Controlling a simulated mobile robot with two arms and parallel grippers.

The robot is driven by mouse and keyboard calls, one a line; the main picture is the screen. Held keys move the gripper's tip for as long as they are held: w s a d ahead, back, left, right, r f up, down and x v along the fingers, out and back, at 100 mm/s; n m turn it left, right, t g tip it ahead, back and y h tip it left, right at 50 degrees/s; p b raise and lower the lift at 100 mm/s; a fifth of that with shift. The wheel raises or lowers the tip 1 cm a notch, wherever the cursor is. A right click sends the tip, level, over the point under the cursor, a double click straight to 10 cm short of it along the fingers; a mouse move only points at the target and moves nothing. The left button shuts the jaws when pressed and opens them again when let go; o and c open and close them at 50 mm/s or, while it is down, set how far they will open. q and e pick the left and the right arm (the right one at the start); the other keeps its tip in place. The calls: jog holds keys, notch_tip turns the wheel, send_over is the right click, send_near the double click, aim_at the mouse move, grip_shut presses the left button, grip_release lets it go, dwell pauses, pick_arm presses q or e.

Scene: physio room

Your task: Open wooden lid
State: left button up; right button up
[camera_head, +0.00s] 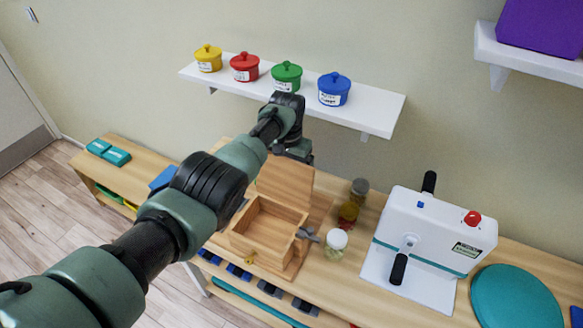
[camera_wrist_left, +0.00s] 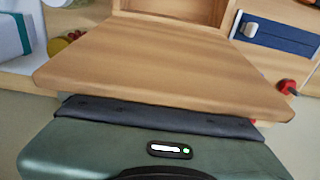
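The wooden box (camera_head: 240,243) stands on the wooden table with its inside exposed and apparently empty. Its wooden lid (camera_head: 285,182) is raised, standing up at the back of the box. My left arm reaches in from the left, and its gripper (camera_head: 295,150) is at the top of the raised lid. In the left wrist view the lid (camera_wrist_left: 160,62) fills the middle, right in front of the gripper body, and hides the fingers. A bit of the box interior (camera_wrist_left: 180,10) shows beyond it. My right gripper is not in view.
A grey knob-like part (camera_head: 308,235) is at the box's right side. Jars (camera_head: 336,240) stand right of it, then a white machine (camera_head: 430,240) and a teal disc (camera_head: 515,298). A wall shelf (camera_head: 380,112) with lidded pots is above, close behind my arm.

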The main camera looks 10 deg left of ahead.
pick_arm(q)
jog(key=shift+r, duration=0.15)
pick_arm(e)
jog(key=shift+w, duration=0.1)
pick_arm(q)
notch_tip(320, 180, up, 2)
jog(key=shift+a+r+p, duration=0.1)
jog(key=shift+r+p, duration=0.15)
jog(key=shift+p, duration=0.4)
jog(key=shift+s+r+b, duration=0.2)
jog(key=shift+r, duration=1.05)
jog(key=shift+s+r+b, duration=0.15)
jog(key=shift+r+b, duration=0.05)
jog(key=shift+r, duration=1.05)
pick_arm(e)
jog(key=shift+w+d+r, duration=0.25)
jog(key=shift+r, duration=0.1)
